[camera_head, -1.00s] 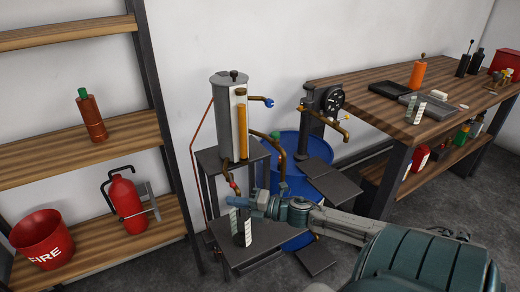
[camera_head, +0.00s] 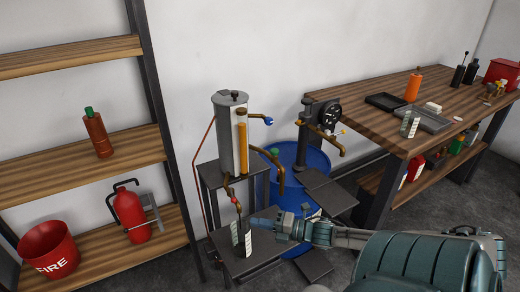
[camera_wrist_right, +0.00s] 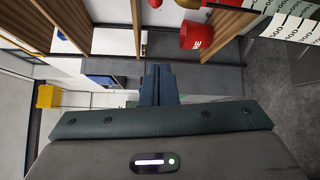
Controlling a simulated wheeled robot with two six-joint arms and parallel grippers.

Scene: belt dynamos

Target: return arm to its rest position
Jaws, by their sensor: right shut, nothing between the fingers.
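My right gripper (camera_head: 262,220) is shut and empty. In the head view it points left, beside the upper right of a clear measuring vessel with white scale strips (camera_head: 241,241). The vessel stands on a low dark platform (camera_head: 268,243) below the grey tank (camera_head: 231,130). I cannot tell whether the fingers touch it. In the wrist view the closed blue-grey fingers (camera_wrist_right: 157,85) have nothing between them, and large white scale markings (camera_wrist_right: 292,22) show at the upper right. My left gripper is not in view.
A blue barrel (camera_head: 315,158) and a black stand with brass tap (camera_head: 305,125) are behind the gripper. A wooden workbench (camera_head: 375,125) with trays is at right. The shelf at left holds a red fire bucket (camera_head: 47,250) and extinguisher (camera_head: 131,217).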

